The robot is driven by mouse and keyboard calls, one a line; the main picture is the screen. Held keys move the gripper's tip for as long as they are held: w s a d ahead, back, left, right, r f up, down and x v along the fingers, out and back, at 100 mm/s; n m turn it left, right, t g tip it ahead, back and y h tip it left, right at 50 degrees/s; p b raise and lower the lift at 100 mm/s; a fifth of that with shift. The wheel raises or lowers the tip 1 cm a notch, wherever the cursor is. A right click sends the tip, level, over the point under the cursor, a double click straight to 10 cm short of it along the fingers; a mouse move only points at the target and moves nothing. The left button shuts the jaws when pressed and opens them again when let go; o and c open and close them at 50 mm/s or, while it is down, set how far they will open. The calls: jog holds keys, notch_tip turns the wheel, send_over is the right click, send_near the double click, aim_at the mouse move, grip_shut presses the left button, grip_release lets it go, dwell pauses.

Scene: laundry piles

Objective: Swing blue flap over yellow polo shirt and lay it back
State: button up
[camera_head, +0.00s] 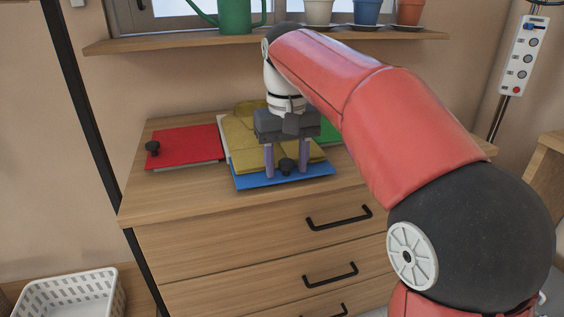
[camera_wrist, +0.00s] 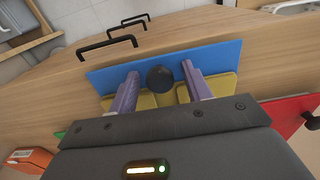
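The blue flap (camera_head: 240,182) lies flat at the front of the folding board on the dresser top. Its black knob (camera_head: 287,166) stands up near its middle. The folded yellow polo shirt (camera_head: 240,135) lies on the board, with its near end over part of the blue flap. My gripper (camera_head: 287,172) points down over the flap with its purple fingers apart. In the wrist view, the knob (camera_wrist: 160,78) sits between the open fingers, with a gap on each side. The blue flap (camera_wrist: 215,60) shows beyond the fingertips. My gripper hides part of the shirt.
A red flap (camera_head: 185,147) with a black knob (camera_head: 153,148) lies left of the shirt. A green flap (camera_head: 328,131) lies to the right, partly hidden. A shelf (camera_head: 160,43) with a watering can (camera_head: 235,17) and pots is above. A white basket (camera_head: 70,295) stands lower left.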

jog(key=shift+g+p, duration=0.3)
jog(key=shift+p, duration=0.4)
jog(key=shift+w+a+r+p, duration=0.1)
jog(key=shift+w+r+p, duration=0.2)
jog(key=shift+r+p, duration=0.65)
jog(key=c, duration=0.4)
jog(key=shift+w+r+g+p, duration=0.15)
jog(key=shift+g+p, duration=0.15)
jog(key=shift+p, duration=0.7)
jog(key=shift+c, duration=0.2)
jog(key=shift+w+a+r+g+h, duration=0.15)
jog(key=shift+w+r+g, duration=0.15)
jog(key=shift+r, duration=0.2)
jog(key=shift+w+a+r+g+h, duration=0.1)
jog(key=shift+w+r+g+h, duration=0.1)
jog(key=shift+w+r, duration=0.25)
jog(key=shift+r, duration=0.1)
